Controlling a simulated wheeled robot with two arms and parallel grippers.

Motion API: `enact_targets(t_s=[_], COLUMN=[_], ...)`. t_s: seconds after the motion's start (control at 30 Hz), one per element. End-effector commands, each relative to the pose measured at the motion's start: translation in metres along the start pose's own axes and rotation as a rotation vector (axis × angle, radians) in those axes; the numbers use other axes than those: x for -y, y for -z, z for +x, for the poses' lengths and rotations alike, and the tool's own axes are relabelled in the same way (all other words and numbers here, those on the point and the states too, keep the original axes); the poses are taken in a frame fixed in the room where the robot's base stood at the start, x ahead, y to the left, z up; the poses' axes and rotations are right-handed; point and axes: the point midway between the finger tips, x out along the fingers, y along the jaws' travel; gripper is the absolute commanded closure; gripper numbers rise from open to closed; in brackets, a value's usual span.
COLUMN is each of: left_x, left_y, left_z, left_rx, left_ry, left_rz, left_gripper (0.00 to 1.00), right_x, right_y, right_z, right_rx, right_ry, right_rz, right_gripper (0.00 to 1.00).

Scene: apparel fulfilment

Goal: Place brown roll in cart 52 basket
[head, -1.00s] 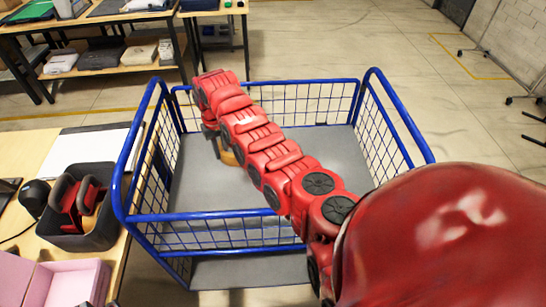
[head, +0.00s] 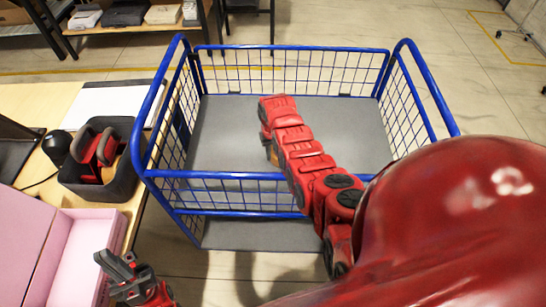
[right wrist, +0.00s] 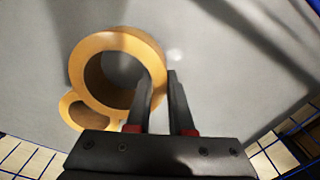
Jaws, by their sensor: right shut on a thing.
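The brown roll (right wrist: 148,52) is a thick ring in my right gripper (right wrist: 172,80) in the right wrist view. One finger is inside the ring and the other outside, shut on its wall. In the head view only a sliver of the roll (head: 272,153) shows beside my right gripper, over the grey floor of the blue wire basket cart (head: 230,128). Whether it touches the floor I cannot tell. A second brown ring (right wrist: 73,108) shows partly behind it in the wrist view. My left gripper (head: 112,262) is low at the left, beside the cart; its finger opening is unclear.
On the table left of the cart are a dark bin (head: 120,190) holding red-and-brown items, a pink box (head: 80,250) and a white sheet (head: 115,103). The cart's blue rails (head: 290,47) surround the basket. Most of the grey basket floor is clear.

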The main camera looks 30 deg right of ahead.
Motion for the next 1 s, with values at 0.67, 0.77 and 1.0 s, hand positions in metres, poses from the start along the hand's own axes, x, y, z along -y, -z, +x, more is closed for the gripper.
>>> enact_targets(t_s=[0.67, 0.77, 1.0], left_x=[-0.001, -0.001, -0.001], left_y=[-0.002, -0.003, -0.003], left_z=[-0.015, -0.015, -0.018], left_rx=[0.000, 0.000, 0.000], left_ry=[0.000, 0.000, 0.000], left_rz=[0.000, 0.000, 0.000], left_gripper=[1.00, 1.00, 1.00], right_x=[0.000, 0.000, 0.000], right_y=[0.001, 0.001, 0.001], right_z=[0.037, 0.037, 0.041], right_rx=[-0.005, -0.005, -0.004], right_ry=[0.000, 0.000, 0.000], right_rz=[0.001, 0.001, 0.001], right_gripper=[1.00, 1.00, 0.66])
